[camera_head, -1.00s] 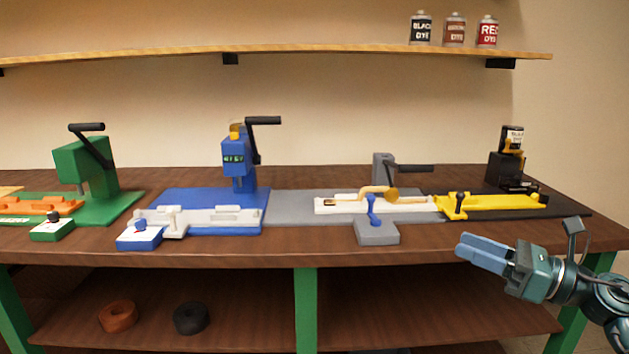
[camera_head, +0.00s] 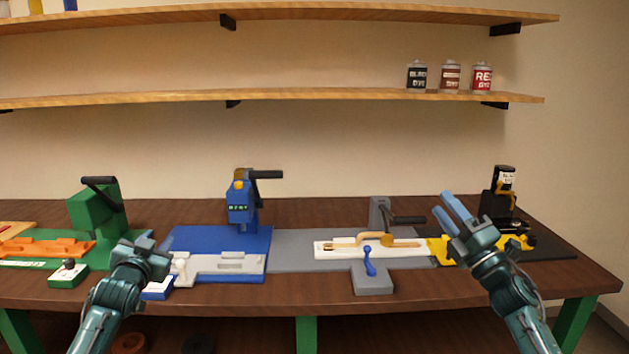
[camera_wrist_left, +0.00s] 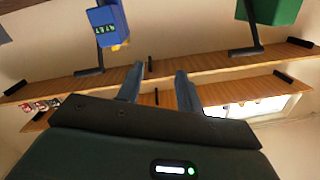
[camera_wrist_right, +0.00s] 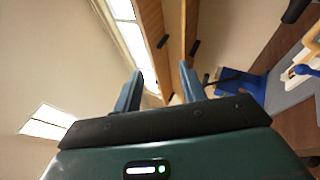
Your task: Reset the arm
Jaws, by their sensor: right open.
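My left gripper (camera_head: 150,248) is raised in front of the bench, between the green press (camera_head: 97,215) and the blue press (camera_head: 241,203). In the left wrist view its fingers (camera_wrist_left: 158,88) stand apart with nothing between them. My right gripper (camera_head: 453,212) is raised in front of the right part of the bench and points up, overlapping the yellow fixture (camera_head: 440,250). Its fingers are apart and empty, as the right wrist view (camera_wrist_right: 160,88) also shows. Neither gripper touches anything that I can see.
A grey station (camera_head: 374,285) with a blue lever (camera_head: 369,262) and a white tray (camera_head: 325,248) holding a tan strap sits between the grippers. A black machine (camera_head: 497,205) stands at the right. Dye cans (camera_head: 450,77) stand on the shelf. The air above the bench is clear.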

